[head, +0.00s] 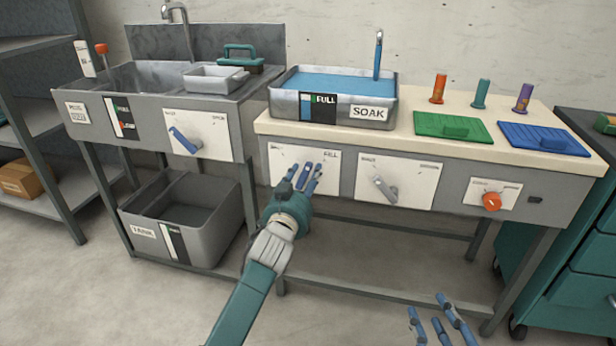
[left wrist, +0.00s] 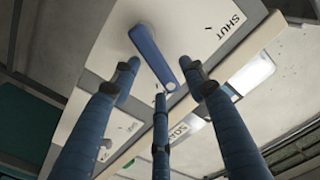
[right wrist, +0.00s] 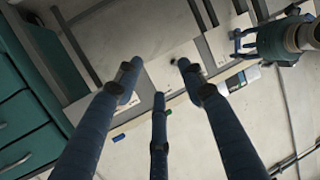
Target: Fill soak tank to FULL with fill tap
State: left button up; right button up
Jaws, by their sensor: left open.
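The soak tank (head: 347,114), labelled SOAK, stands on the bench with blue water (head: 335,82) near its rim. Its front gauge (head: 323,107) has a FULL mark. My left gripper (head: 305,172) is open in front of the white fill tap panel (head: 281,162), which reads FILL at its right. In the left wrist view the blue tap lever (left wrist: 154,54) lies ahead between the open fingers, with SHUT printed on the panel. I cannot tell whether the fingers touch it. In the head view the lever is mostly hidden by my fingers. My right gripper (head: 438,320) is open and empty, low at the right.
A second panel (head: 397,181) with a grey lever and an orange knob (head: 491,202) are to the right. A sink (head: 150,80) with a blue lever (head: 184,141) stands at the left, above a grey tank (head: 185,215). Green (head: 453,130) and blue (head: 543,139) mats lie on the bench.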

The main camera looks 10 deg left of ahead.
pick_arm(q)
jog(key=shift+w, duration=1)
pick_arm(e)
jog(key=shift+w+a+r+t+y, duration=0.15)
jog(key=shift+r+t, duration=0.15)
jog(key=shift+r, duration=0.25)
jog(key=shift+w+a+r+t+y, duration=0.15)
jog(key=shift+r+t, duration=0.15)
jog(key=shift+r, duration=0.25)
jog(key=shift+w+a+r+t+y, duration=0.15)
jog(key=shift+r+t, duration=0.15)
jog(key=shift+r, duration=0.25)
jog(key=shift+d, duration=0.1)
pick_arm(q)
grip_shut()
